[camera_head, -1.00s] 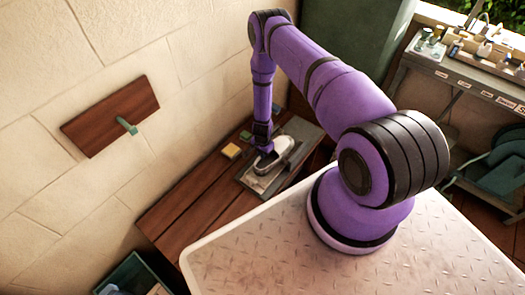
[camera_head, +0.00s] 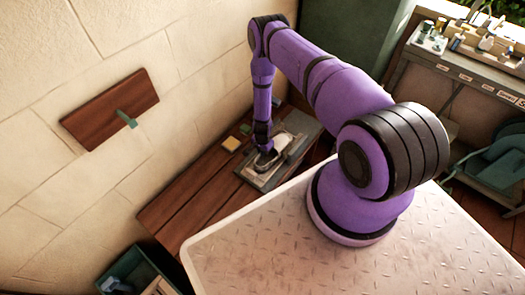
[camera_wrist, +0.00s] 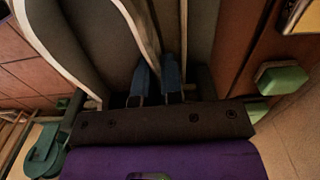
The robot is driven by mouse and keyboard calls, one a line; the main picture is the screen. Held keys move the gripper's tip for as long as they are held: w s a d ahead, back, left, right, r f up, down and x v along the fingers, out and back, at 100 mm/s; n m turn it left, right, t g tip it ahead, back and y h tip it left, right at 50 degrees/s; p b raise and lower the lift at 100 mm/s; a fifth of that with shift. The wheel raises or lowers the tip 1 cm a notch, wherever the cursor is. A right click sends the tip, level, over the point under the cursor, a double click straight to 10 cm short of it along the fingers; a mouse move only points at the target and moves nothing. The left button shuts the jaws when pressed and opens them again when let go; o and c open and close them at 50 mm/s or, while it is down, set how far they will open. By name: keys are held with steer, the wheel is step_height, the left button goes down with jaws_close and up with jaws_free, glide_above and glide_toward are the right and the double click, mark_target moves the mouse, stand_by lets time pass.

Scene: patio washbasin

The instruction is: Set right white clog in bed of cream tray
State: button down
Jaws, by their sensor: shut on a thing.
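The white clog (camera_head: 265,163) is at the near end of the low tray on the wooden bench. Its dark opening faces up, and its full outline is partly hidden by my arm. The tray (camera_head: 307,127) looks grey with a paler rim. In the wrist view, my gripper (camera_wrist: 159,84) is shut on the clog's pale side wall (camera_wrist: 138,22), with one blue finger on each side. The clog's grey inside (camera_wrist: 95,35) fills the upper left there. I cannot tell whether its sole touches the tray's bed. A pale shape (camera_head: 288,143) shows just behind the clog; I cannot tell what it is.
The bench's near left part (camera_head: 180,212) is bare. A wall board (camera_head: 108,110) with a green peg is at left.

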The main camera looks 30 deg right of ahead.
steer(key=c, duration=1.2)
jaws_free()
steer(key=shift+r, duration=0.1)
step_height(320, 180, up, 11)
steer(key=shift+f, duration=0.2)
